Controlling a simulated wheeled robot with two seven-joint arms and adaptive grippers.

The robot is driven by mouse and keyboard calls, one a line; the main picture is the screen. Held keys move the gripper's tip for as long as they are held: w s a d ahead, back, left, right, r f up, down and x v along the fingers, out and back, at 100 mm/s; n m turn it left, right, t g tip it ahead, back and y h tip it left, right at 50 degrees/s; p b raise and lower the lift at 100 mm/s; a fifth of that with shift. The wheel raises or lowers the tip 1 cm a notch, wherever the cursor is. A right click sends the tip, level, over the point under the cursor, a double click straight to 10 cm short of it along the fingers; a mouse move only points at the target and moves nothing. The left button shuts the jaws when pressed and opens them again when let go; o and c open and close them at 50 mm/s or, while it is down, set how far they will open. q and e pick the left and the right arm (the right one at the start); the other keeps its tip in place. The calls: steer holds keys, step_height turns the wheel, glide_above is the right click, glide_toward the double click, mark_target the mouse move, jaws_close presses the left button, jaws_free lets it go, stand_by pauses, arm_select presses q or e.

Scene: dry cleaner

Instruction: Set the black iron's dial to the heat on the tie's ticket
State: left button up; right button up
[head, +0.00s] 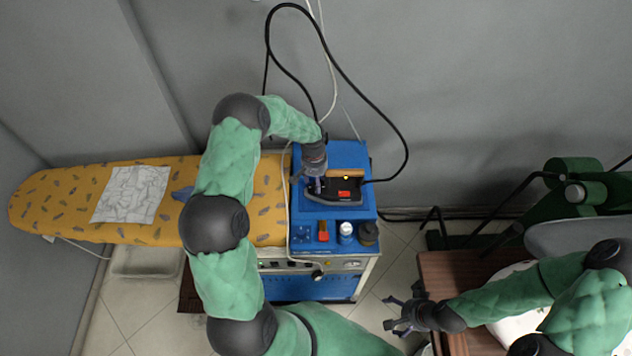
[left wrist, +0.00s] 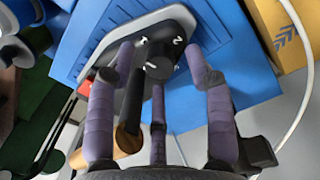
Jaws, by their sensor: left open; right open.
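The black iron (head: 350,190) with its wooden handle rests on the blue station. In the left wrist view the iron (left wrist: 95,68) shows a dark round dial (left wrist: 160,66) with pale numerals near it, including what looks like a 2. My left gripper (head: 316,188) is over the iron; in its own view its three purple fingers (left wrist: 162,80) are open around the dial, and I cannot tell if they touch it. My right gripper (head: 400,314) is open and empty at lower right. I make out no ticket.
A yellow patterned ironing board (head: 45,208) bears a white cloth (head: 130,194). The blue station (head: 347,152) also holds a red item (head: 323,231), a white bottle (head: 346,232) and a dark jar (head: 368,233). A black cable loops above. A brown table (head: 450,270) stands at right.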

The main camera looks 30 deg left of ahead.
mark_target(314, 183)
arm_select(q)
step_height(314, 183, up, 11)
steer(key=shift+a, duration=0.2)
stand_by(0.4)
steer(key=f+n+b, duration=0.2)
steer(key=f+b, duration=0.2)
steer(key=b, duration=0.2)
steer(key=f+n+b, duration=0.2)
steer(key=f+b, duration=0.2)
steer(key=b, duration=0.3)
steer(key=f+n+b, duration=0.2)
steer(key=f+b, duration=0.2)
steer(key=b, duration=0.3)
steer(key=shift+w+d+y, duration=0.1)
steer(key=shift+d+y, duration=0.2)
jaws_close()
